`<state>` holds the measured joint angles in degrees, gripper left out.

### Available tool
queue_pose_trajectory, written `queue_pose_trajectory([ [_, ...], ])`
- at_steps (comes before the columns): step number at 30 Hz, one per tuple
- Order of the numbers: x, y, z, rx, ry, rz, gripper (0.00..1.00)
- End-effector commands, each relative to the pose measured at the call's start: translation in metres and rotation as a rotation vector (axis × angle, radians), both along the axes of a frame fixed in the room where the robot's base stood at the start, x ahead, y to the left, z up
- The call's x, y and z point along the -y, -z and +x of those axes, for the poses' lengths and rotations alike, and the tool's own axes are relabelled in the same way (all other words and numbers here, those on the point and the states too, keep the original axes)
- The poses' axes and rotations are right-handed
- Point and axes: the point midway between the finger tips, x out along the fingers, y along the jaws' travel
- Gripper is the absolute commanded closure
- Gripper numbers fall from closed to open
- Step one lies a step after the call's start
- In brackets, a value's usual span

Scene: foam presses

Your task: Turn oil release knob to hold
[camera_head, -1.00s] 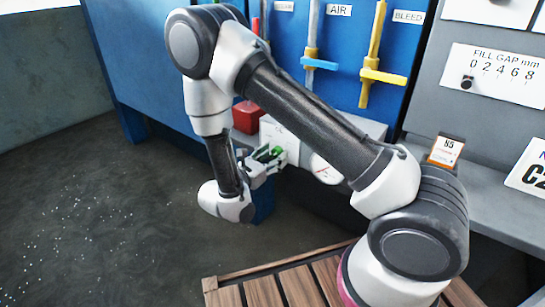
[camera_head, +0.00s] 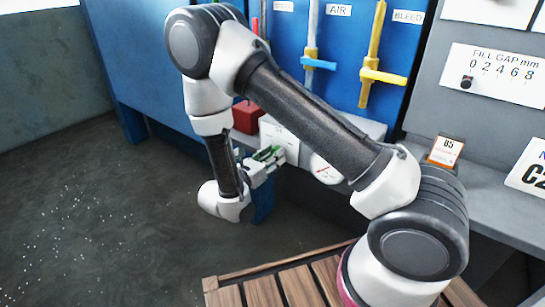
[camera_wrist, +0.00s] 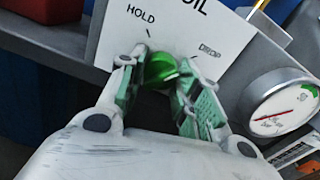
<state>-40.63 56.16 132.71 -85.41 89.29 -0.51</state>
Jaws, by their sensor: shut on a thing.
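The green oil release knob (camera_wrist: 158,66) sits low on a white plate (camera_wrist: 185,32) marked HOLD at left and DROP at right, with a black tick near each word. My gripper (camera_wrist: 160,84) reaches up to it from below. Its two green-padded fingers stand on either side of the knob and are shut on it. The fingers partly cover the knob, and I cannot tell clearly which mark it points to. In the head view my gripper (camera_head: 268,156) is at the white plate (camera_head: 279,138), where the knob is mostly hidden.
A round gauge (camera_wrist: 283,103) is close to the right of the fingers; it also shows in the head view (camera_head: 325,169). A red block (camera_head: 246,117) is left of the plate. Yellow (camera_head: 383,76) and blue (camera_head: 318,64) valve handles are above on the blue panel.

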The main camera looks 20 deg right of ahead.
Motion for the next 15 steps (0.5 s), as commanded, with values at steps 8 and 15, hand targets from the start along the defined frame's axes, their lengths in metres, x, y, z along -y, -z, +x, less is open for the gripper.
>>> queue_pose_trajectory([
  [8, 0.0, -0.0001, -0.0003, -0.2, -0.001, -0.145, 0.9],
  [15, 0.0001, -0.0004, -0.0006, -0.385, -0.001, -0.28, 0.9],
])
